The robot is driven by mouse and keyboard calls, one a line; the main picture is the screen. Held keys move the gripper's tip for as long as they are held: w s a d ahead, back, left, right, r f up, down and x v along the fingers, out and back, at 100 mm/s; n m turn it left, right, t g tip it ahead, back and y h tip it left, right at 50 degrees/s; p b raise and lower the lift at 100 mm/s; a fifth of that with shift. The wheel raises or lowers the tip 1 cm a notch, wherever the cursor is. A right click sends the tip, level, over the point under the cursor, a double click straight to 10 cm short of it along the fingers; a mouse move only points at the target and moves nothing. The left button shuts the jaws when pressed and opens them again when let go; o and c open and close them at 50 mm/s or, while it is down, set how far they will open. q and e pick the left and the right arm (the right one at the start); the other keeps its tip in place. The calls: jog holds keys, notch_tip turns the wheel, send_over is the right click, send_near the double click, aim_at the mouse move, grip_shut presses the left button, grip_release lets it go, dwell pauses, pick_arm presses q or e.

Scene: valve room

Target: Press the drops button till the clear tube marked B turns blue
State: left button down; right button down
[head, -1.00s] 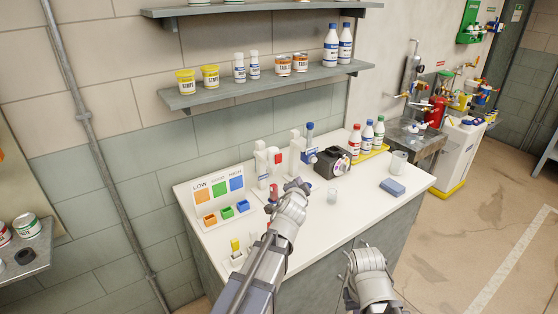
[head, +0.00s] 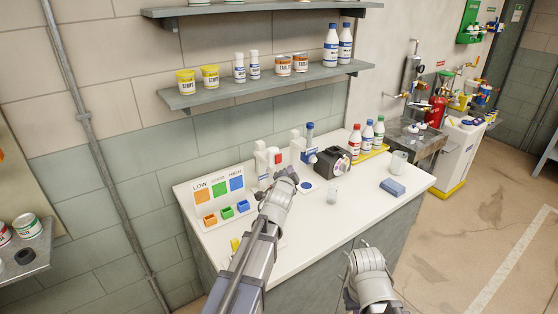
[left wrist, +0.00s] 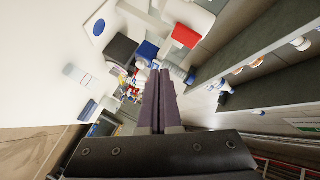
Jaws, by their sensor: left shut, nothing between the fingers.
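My left gripper (head: 288,176) is shut and empty, just in front of two white stands at the back of the bench. In the left wrist view its dark fingers (left wrist: 158,75) point toward a red block (left wrist: 185,36) and a blue block (left wrist: 147,50) on white bodies. The red block also shows in the head view (head: 279,158). I cannot tell which part is the drops button, or whether the fingers touch anything. A small clear vessel (head: 333,196) stands on the bench; no B mark is readable.
A colour chart (head: 219,190) with small coloured blocks stands at the bench's left. A black box (head: 332,162), several bottles (head: 367,136), a beaker (head: 398,162) and a blue sponge-like block (head: 392,187) are at the right. The front right of the bench is clear.

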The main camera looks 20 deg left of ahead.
aim_at(281, 160)
pick_arm(q)
jog(key=shift+w+a, duration=0.6)
jog(key=shift+a, duration=0.25)
jog(key=shift+w+a, duration=0.6)
jog(key=shift+a, duration=0.2)
dwell(0.9)
jog(key=shift+w+a, duration=0.3)
jog(key=shift+w+a, duration=0.3)
jog(key=shift+a, duration=0.15)
dwell(0.9)
jog(key=shift+s+d, duration=0.6)
jog(key=shift+d, duration=0.15)
jog(key=s+d, duration=0.1)
jog(key=d, duration=0.1)
jog(key=s+d, duration=0.2)
dwell(0.7)
